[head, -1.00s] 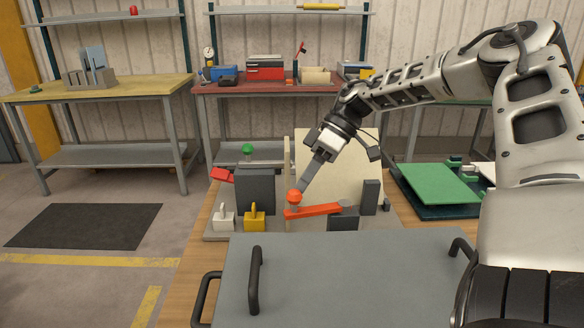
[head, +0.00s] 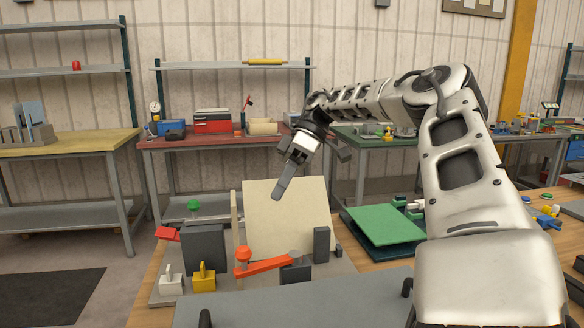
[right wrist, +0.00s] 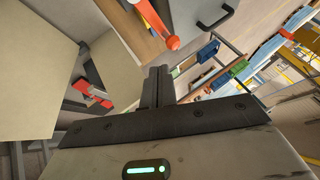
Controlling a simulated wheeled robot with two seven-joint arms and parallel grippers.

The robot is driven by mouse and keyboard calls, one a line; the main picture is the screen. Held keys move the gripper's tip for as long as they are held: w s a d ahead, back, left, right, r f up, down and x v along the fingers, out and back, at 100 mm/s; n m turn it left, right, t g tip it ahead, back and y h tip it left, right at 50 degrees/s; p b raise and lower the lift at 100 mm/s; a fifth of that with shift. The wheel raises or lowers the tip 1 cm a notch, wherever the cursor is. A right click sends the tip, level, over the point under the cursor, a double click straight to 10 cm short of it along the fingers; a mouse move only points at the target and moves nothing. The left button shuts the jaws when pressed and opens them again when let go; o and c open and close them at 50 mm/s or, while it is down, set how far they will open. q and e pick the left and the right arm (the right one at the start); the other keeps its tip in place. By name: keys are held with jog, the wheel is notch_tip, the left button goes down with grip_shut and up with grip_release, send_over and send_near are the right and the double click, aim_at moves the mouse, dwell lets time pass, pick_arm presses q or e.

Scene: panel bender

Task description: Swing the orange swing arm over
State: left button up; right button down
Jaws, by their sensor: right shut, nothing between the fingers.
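The orange swing arm (head: 268,265) sits on the panel bender in front of the upright cream panel (head: 290,210). Its round orange knob (head: 243,255) is at the left end and its grey pivot (head: 295,256) at the right end. My right gripper (head: 278,194) is shut and empty, pointing down in front of the cream panel, above and apart from the arm. In the right wrist view the shut fingers (right wrist: 157,86) show in the middle, and the orange arm (right wrist: 156,20) shows at the top, apart from them. My left gripper is not in view.
A dark grey block (head: 204,250), a yellow clamp (head: 204,278), a white clamp (head: 171,281) and a red handle (head: 167,234) stand left of the arm. A dark upright post (head: 321,244) stands right of it. A green board (head: 384,231) lies further right.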

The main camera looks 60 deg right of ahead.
pick_arm(q)
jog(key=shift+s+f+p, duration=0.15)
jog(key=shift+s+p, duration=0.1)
jog(key=shift+p, duration=0.05)
pick_arm(e)
jog(key=v, duration=0.5)
jog(key=shift+d+r, duration=0.1)
pick_arm(q)
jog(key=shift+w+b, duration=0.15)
jog(key=shift+b, duration=0.15)
pick_arm(e)
jog(key=f, duration=0.1)
jog(key=w+f, duration=0.1)
jog(key=f, duration=0.1)
jog(key=w+f, duration=0.1)
jog(key=f, duration=0.1)
jog(key=shift+w+f, duration=0.1)
jog(key=shift+w, duration=0.1)
